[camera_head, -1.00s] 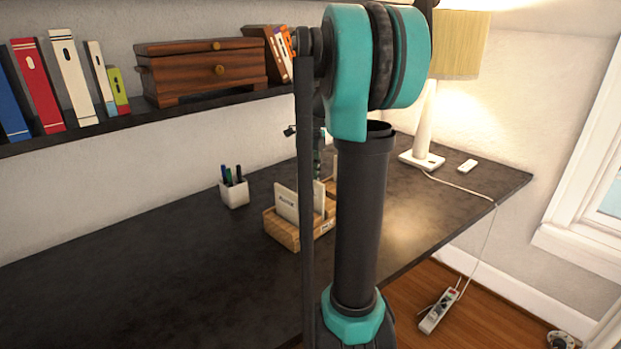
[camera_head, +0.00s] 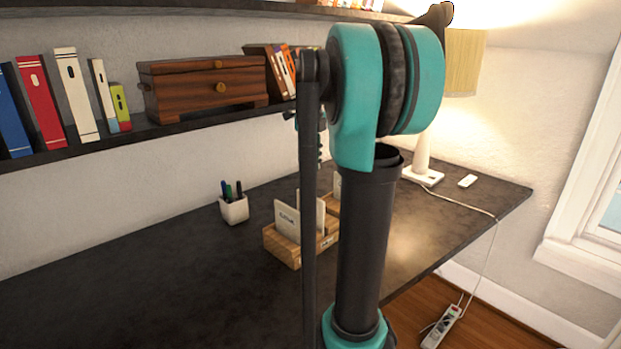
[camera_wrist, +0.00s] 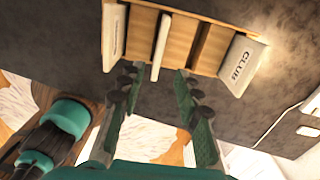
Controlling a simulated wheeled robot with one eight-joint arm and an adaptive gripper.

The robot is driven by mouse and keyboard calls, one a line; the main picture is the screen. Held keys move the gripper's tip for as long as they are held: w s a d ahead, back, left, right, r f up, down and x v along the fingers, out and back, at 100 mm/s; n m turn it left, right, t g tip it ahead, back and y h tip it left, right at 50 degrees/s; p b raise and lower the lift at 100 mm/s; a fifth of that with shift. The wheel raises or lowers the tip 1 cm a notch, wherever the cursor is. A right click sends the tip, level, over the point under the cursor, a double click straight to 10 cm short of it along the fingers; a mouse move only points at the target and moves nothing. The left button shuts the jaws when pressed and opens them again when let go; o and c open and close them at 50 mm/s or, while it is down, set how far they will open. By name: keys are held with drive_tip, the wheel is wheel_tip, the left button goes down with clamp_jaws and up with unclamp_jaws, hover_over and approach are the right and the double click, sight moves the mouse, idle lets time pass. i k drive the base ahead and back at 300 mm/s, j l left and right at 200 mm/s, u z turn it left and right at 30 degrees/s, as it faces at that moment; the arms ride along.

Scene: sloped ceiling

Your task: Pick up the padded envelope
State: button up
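A wooden desk organizer (camera_head: 284,248) stands on the dark desk and holds several thin pale items upright in its slots. In the wrist view the organizer (camera_wrist: 184,32) holds a white item at left (camera_wrist: 114,35), a thin pale item in the middle (camera_wrist: 161,46), and a white one marked CLUB at right (camera_wrist: 241,63). I cannot tell for sure which is the padded envelope. My gripper (camera_wrist: 157,84) is open, its two fingers apart in line with the middle item, with nothing visibly held. In the head view my arm hides most of the gripper and part of the organizer.
A white pen cup (camera_head: 234,209) stands left of the organizer. A lamp (camera_head: 423,165) and a small white object (camera_head: 467,181) are at the back right. A shelf (camera_head: 172,128) with books and a wooden box hangs above. The desk's left part (camera_head: 130,285) is clear.

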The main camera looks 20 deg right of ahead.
sight(287, 219)
drive_tip(key=k, duration=1)
